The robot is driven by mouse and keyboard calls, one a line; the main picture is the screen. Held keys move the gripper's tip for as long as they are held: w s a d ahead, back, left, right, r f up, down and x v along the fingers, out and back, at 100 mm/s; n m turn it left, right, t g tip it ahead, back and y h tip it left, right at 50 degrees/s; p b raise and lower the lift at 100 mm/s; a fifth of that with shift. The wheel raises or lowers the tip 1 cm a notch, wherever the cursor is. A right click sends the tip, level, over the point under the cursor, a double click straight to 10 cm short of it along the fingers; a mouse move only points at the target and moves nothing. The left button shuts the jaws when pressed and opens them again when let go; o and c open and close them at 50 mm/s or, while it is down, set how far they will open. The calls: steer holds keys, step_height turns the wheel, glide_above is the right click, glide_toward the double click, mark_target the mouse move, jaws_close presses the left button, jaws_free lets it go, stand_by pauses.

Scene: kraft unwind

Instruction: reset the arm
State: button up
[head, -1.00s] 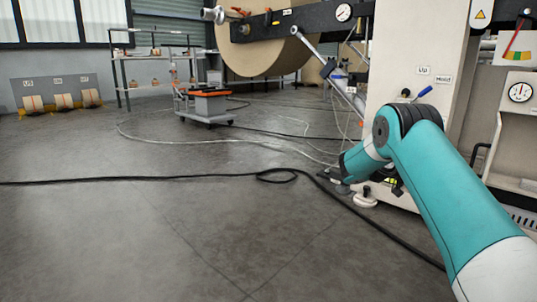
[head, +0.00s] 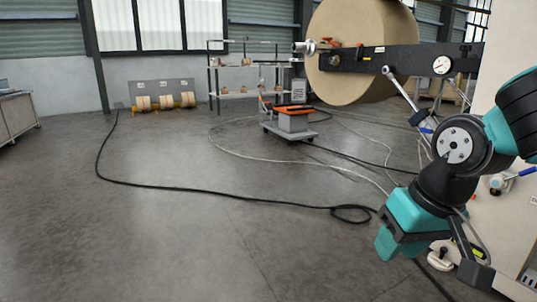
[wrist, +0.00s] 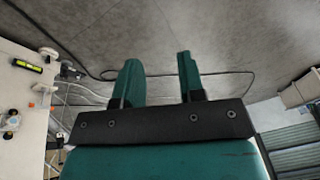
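My arm is folded at the right of the head view, with its teal and black wrist hanging low. My gripper (wrist: 158,82) shows in the wrist view as two teal fingers standing apart with bare floor between them. It is open and holds nothing. In the head view, the gripper end is at the lower right, in front of the pale machine cabinet (head: 513,220), and its fingertips are hard to make out there.
A large kraft paper roll (head: 350,25) hangs on a black machine arm (head: 400,60). A cart with an orange top (head: 293,118) stands mid-floor. A black cable (head: 220,197) loops across the concrete. A shelf rack (head: 240,75) stands at the back.

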steer(key=s+a+r+n+g+y+p, duration=0.1)
steer(key=s+a+r+n+p, duration=0.25)
steer(key=s, duration=0.25)
steer(key=s+a+r+n+g+y+p, duration=0.1)
steer(key=s+a+r+n+g+p, duration=0.1)
steer(key=s+r, duration=0.4)
step_height(320, 180, up, 34)
steer(key=p, duration=3.5)
steer(key=shift+s+f, duration=0.15)
steer(key=shift+s, duration=0.05)
